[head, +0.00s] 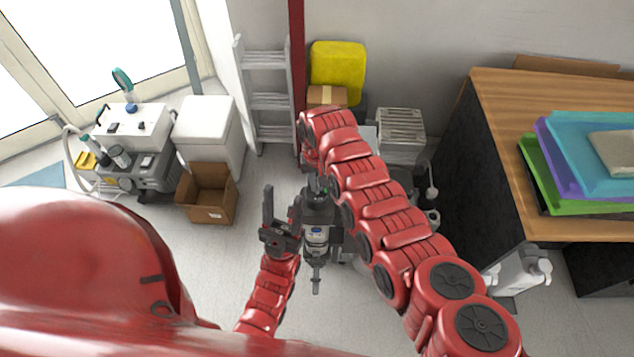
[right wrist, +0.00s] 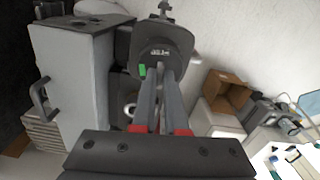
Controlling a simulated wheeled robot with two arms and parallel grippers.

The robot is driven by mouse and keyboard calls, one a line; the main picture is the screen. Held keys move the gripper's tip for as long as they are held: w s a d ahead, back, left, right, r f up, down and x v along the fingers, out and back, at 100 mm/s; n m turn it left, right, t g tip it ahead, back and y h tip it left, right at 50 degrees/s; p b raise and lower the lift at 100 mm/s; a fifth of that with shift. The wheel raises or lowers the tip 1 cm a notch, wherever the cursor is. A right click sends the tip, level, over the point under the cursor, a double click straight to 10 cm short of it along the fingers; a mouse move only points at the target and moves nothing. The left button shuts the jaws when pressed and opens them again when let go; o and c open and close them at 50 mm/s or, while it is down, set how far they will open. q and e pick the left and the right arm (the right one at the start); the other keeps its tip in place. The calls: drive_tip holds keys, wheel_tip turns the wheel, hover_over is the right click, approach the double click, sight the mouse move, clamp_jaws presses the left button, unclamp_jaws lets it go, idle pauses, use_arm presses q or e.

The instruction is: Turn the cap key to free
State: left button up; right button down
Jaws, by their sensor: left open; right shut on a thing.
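In the right wrist view, my right gripper (right wrist: 164,78) has its two grey fingers close together at a dark rounded part with small white lettering (right wrist: 162,50), apparently the cap key. A small green mark (right wrist: 142,70) shows beside the fingers. The contact itself is partly hidden.
An open cardboard box (head: 208,195) and a white bin (head: 208,132) stand at the left. A wooden desk (head: 500,110) with stacked coloured trays (head: 580,165) is at the right. A ladder (head: 268,100) leans at the back. Floor is clear front left.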

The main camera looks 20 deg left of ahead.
drive_tip(key=shift+f+n+b, duration=0.1)
drive_tip(key=shift+n+b, duration=0.2)
drive_tip(key=shift+n, duration=0.3)
drive_tip(key=c, duration=0.9)
unclamp_jaws()
drive_tip(key=shift+c, duration=0.2)
